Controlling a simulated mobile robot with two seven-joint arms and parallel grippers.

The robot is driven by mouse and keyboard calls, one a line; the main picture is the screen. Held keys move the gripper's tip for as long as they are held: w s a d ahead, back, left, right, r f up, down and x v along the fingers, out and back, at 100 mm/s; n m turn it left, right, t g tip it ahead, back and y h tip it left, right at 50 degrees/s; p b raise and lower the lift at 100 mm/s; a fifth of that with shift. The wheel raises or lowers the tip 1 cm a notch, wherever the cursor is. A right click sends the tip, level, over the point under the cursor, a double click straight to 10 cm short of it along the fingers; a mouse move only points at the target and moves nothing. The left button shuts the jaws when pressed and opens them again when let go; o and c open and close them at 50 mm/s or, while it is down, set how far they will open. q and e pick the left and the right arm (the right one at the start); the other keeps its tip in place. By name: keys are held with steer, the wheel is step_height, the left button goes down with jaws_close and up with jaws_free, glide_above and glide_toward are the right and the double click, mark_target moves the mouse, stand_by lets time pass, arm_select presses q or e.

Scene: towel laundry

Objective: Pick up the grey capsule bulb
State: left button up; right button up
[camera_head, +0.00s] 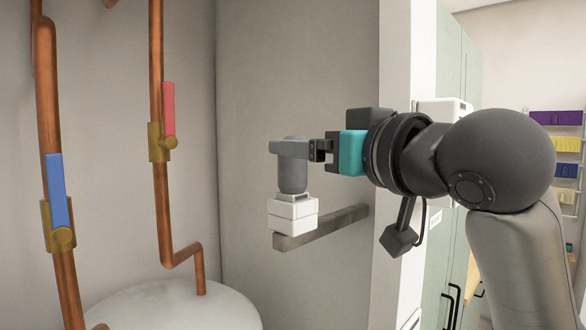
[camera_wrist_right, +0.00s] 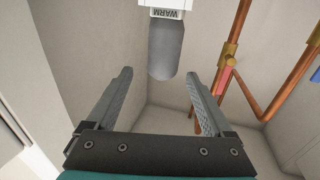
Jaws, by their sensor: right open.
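The grey capsule bulb (camera_head: 293,178) stands upright, dome up, on a white box-shaped base (camera_head: 292,213) in the head view. In the right wrist view the bulb (camera_wrist_right: 166,50) shows upside down, its base (camera_wrist_right: 163,10) marked WARM. My right gripper (camera_head: 288,148) comes in from the right at the height of the bulb's upper part, and one finger hides part of it. In the wrist view the right gripper (camera_wrist_right: 160,76) is open, with the dome end showing between its fingertips and gaps on both sides. My left gripper is not in view.
The base sits on a narrow shelf (camera_head: 335,225) on the grey wall. Copper pipes with a red-handled valve (camera_head: 168,110) and a blue-handled valve (camera_head: 58,195) run at left. A rounded white tank (camera_head: 175,308) is below. Green cabinet doors (camera_head: 450,150) stand at right.

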steer(key=x, duration=0.2)
steer(key=p+x, duration=0.1)
steer(key=x, duration=0.1)
steer(key=shift+a+f, duration=0.2)
steer(key=shift+f, duration=0.15)
steer(key=shift+s, duration=0.1)
steer(key=shift+c, duration=0.3)
jaws_close()
